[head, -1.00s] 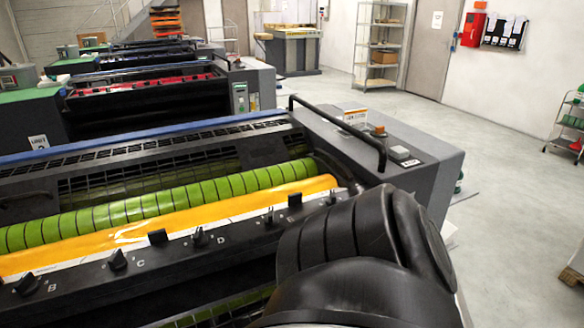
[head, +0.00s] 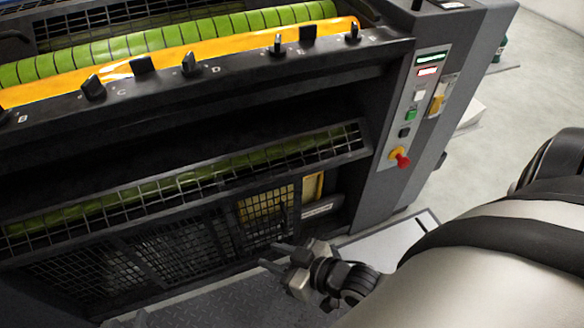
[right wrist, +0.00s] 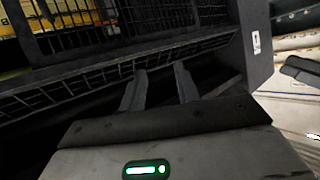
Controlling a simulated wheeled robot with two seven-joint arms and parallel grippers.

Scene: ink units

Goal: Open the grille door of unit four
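A dark printing unit (head: 330,95) fills the head view; I cannot read a unit number on it. Low on its front is a black mesh grille door (head: 170,255), which looks closed, with yellow showing behind its right part. A slanted grille strip (head: 190,180) runs above it. My right gripper (head: 271,257) is in front of the door's lower right, fingers apart and empty. In the right wrist view its open fingers (right wrist: 160,72) point toward mesh (right wrist: 90,85); I cannot tell whether they touch it. My left gripper is not in view.
A control panel (head: 415,115) with a red emergency knob (head: 402,160) is on the unit's right side. A dark tread plate (head: 220,300) lies on the floor in front. Knobs (head: 188,62) line the upper ledge beside a green roller (head: 170,40).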

